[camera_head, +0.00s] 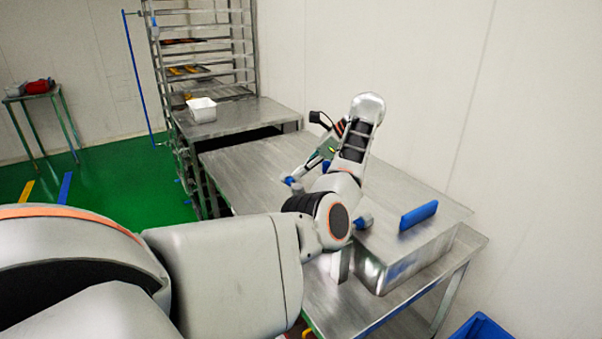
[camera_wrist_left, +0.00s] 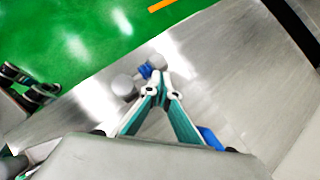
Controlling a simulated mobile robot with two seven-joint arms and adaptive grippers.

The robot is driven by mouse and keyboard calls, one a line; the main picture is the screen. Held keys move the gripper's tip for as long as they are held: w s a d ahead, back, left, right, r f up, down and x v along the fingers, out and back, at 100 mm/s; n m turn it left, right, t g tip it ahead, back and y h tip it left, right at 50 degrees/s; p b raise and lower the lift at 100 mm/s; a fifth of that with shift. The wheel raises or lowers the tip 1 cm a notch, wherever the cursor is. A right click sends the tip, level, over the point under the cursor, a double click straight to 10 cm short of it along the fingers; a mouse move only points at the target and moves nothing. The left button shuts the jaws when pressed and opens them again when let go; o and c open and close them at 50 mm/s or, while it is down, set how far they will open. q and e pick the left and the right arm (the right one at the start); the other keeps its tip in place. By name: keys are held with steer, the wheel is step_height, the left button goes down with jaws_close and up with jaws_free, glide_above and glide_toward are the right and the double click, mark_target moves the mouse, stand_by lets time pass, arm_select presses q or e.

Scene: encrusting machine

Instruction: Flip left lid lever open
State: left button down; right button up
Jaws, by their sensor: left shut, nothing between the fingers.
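A blue lever piece (camera_head: 288,181) shows at the near left part of the steel surface, beside a short grey cylinder (camera_head: 297,188). In the left wrist view the blue piece (camera_wrist_left: 145,71) lies right by my fingertips, between the grey cylinder (camera_wrist_left: 123,86) and another rounded grey part (camera_wrist_left: 157,61). My left gripper (camera_head: 297,176) reaches down to it; in the wrist view its fingertips (camera_wrist_left: 157,82) are together and hold nothing. I cannot tell whether they touch the blue piece. My left arm hides part of the machine.
A steel box section (camera_head: 405,258) bears a blue handle (camera_head: 418,215) and a blue knob (camera_head: 364,221) close to my left arm. A steel table (camera_head: 245,118) with a white container (camera_head: 202,110) and a rack (camera_head: 205,50) stand behind. A blue crate (camera_head: 484,327) is at lower right.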

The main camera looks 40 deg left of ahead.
arm_select(q)
steer(key=shift+r, duration=0.1)
steer(key=v, duration=1.1)
steer(key=shift+d+r, duration=0.25)
steer(key=shift+r, duration=0.05)
steer(key=shift+w, duration=0.15)
